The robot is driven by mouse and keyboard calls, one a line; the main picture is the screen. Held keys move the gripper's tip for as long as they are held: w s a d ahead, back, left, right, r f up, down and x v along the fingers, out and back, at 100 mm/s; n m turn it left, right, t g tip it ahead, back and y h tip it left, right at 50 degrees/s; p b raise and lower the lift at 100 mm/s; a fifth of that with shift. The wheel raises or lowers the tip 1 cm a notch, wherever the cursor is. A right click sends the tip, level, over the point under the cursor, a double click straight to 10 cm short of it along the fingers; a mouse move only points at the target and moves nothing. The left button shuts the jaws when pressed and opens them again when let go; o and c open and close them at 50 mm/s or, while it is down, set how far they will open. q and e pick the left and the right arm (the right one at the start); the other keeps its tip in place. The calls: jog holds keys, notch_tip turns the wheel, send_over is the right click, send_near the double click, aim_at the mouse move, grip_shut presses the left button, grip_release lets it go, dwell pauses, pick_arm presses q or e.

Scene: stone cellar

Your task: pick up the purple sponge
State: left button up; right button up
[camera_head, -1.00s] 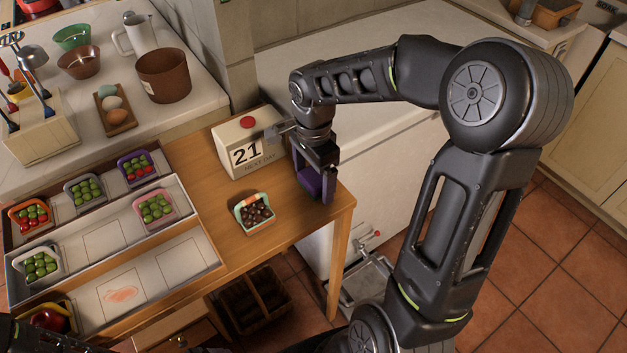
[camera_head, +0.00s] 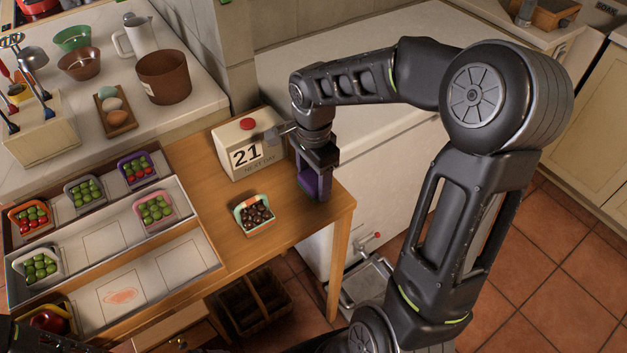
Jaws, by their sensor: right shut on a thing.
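The purple sponge (camera_head: 312,184) is at the right end of the wooden table, between the fingers of my right gripper (camera_head: 318,182). The gripper points down and is shut on the sponge. The fingers hide part of the sponge, and I cannot tell whether it touches the tabletop. My left gripper is not clearly in view; only dark parts of mine show at the lower left edge.
A calendar box (camera_head: 246,145) with a red button stands just left of my right gripper. A small bowl of dark round things (camera_head: 256,230) sits nearer the front. A partitioned tray (camera_head: 205,250) with several fruit bowls fills the table's left. The table's right edge (camera_head: 345,208) is close.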

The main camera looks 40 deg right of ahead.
aim_at(314, 178)
jog(key=shift+r, duration=0.1)
notch_tip(314, 178, up, 10)
jog(key=shift+f+b, duration=0.1)
jog(key=shift+b, duration=0.2)
dwell(0.5)
jog(key=o, duration=0.7)
jog(key=c, duration=0.6)
